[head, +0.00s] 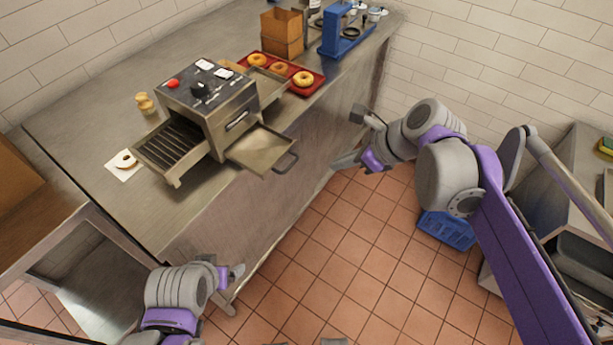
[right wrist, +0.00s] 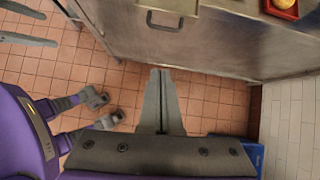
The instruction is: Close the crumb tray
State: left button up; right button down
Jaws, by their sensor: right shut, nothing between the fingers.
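The crumb tray (head: 256,150) is a flat metal tray with a loop handle, pulled out from the front of the metal conveyor toaster (head: 207,103). It juts past the counter's front edge. Its handle end also shows at the top of the right wrist view (right wrist: 166,17). My right gripper (head: 338,162) is shut and empty, off to the right of the tray and apart from it. In the right wrist view its closed fingers (right wrist: 161,74) point toward the counter front, below the tray. My left gripper (head: 232,288) is open and empty, low by the counter's near side.
A red tray (head: 316,87) with several bagels lies behind the toaster. A cardboard box (head: 281,34) and a blue device (head: 345,36) stand at the back. A blue crate (head: 446,230) sits on the floor. The tiled floor before the counter is mostly clear.

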aim_at(252, 145)
jog(key=w+a+r+x, duration=0.1)
jog(key=r+x, duration=0.1)
jog(key=x, duration=1.1)
jog(key=shift+w+a+m, duration=0.4)
jog(key=shift+a, duration=0.05)
jog(key=shift+f, duration=0.15)
jog(key=w+a, duration=0.2)
jog(key=a, duration=0.1)
jog(key=w+a, duration=0.3)
jog(key=a, duration=0.1)
jog(key=w+a, duration=0.3)
jog(key=a, duration=0.1)
